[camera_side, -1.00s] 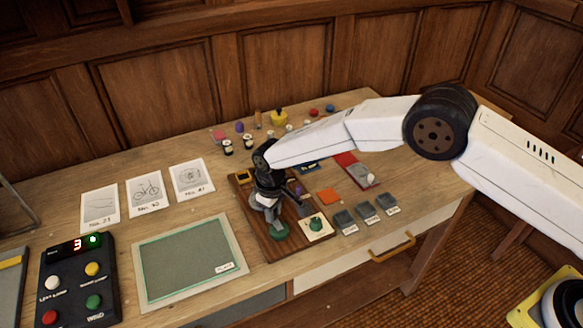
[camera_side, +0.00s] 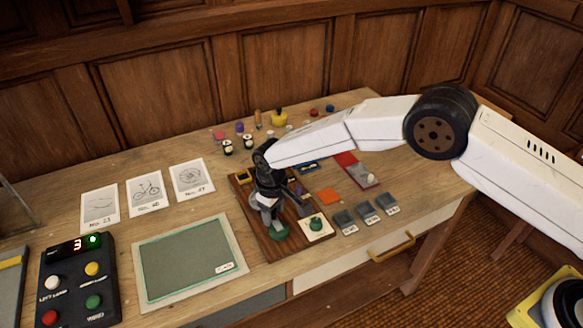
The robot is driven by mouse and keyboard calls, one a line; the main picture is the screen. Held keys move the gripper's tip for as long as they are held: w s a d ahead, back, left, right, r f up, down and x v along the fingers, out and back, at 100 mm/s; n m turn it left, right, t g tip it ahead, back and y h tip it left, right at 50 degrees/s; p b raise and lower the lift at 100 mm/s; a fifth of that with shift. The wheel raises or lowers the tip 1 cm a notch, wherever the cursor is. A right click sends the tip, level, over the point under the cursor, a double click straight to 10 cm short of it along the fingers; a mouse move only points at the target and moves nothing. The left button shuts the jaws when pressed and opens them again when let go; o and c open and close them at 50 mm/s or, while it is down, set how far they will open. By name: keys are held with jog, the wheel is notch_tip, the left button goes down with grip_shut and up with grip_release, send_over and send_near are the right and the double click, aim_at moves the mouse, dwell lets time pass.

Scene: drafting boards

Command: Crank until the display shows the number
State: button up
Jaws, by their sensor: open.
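My gripper (camera_side: 272,220) points down over the wooden board (camera_side: 247,208) at the middle of the table. It is open, with its fingers just above or around a green round piece (camera_side: 279,233) on the board; I cannot tell whether they touch it. No crank handle can be made out clearly; my gripper hides part of the board. A black control box (camera_side: 78,283) stands at the left.
Three picture cards (camera_side: 145,191) lie at the back left. A green-bordered drawing panel (camera_side: 188,262) lies left of the board. A white card with a green piece (camera_side: 316,225) and small grey trays (camera_side: 366,210) lie to the right. Small bottles (camera_side: 228,147) stand behind.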

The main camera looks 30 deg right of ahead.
jog(key=shift+r, duration=0.2)
jog(key=shift+r, duration=3.3)
jog(key=shift+d, duration=0.1)
